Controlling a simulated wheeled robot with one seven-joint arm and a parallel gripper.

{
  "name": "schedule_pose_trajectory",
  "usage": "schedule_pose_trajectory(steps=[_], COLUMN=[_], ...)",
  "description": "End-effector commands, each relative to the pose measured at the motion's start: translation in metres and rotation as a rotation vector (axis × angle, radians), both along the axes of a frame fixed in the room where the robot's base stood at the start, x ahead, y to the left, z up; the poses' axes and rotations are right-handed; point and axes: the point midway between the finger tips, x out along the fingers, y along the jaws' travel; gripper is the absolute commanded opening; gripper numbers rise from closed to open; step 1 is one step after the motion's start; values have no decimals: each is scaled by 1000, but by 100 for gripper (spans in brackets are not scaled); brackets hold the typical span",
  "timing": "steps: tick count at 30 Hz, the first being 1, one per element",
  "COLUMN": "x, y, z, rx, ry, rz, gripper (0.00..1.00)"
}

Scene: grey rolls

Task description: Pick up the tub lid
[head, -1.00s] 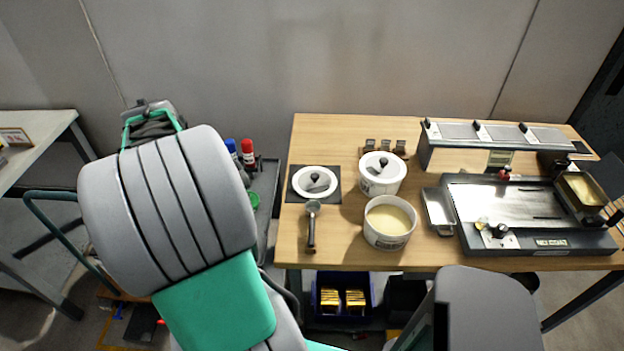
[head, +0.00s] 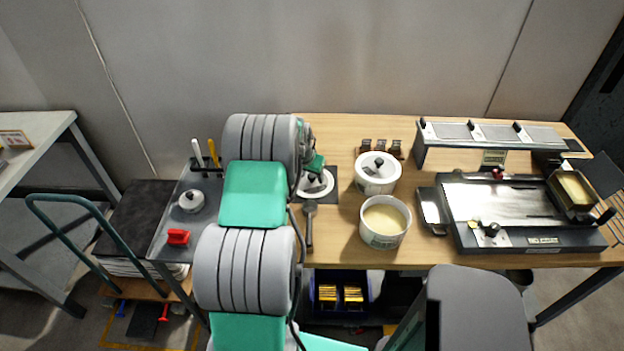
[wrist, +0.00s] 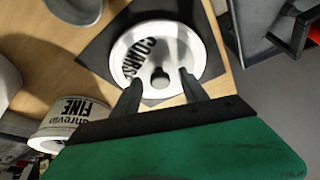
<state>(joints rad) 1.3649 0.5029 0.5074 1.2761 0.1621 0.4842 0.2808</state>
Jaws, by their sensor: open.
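The tub lid is a white disc with a dark knob and the letters "COARS" showing, lying on a dark square mat (wrist: 98,58). In the wrist view the lid (wrist: 127,45) is nearly all visible, and its knob (wrist: 159,77) lies between my fingertips. My gripper (wrist: 160,80) is open with one finger on each side of the knob; contact is not visible. In the head view my gripper (head: 317,173) is over the lid (head: 318,191), hiding part of it.
A lidded white tub (head: 375,179) stands right of the mat, with an open tub of pale batter (head: 385,222) nearer. A scoop (head: 309,227) lies in front of the mat. A dark griddle machine (head: 510,215) fills the table's right. A cart (head: 160,225) stands left.

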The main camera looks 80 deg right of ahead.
Motion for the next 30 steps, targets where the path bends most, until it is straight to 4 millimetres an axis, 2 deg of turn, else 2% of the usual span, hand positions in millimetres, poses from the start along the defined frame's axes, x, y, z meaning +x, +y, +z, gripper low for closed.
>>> schedule_pose_trajectory(steps=[3,22,30], x=[0,0,0], y=[0,0,0], z=[0,1,1], rx=[-1,-1,-2], ry=[0,0,0], rz=[0,0,1], gripper=[51,0,0])
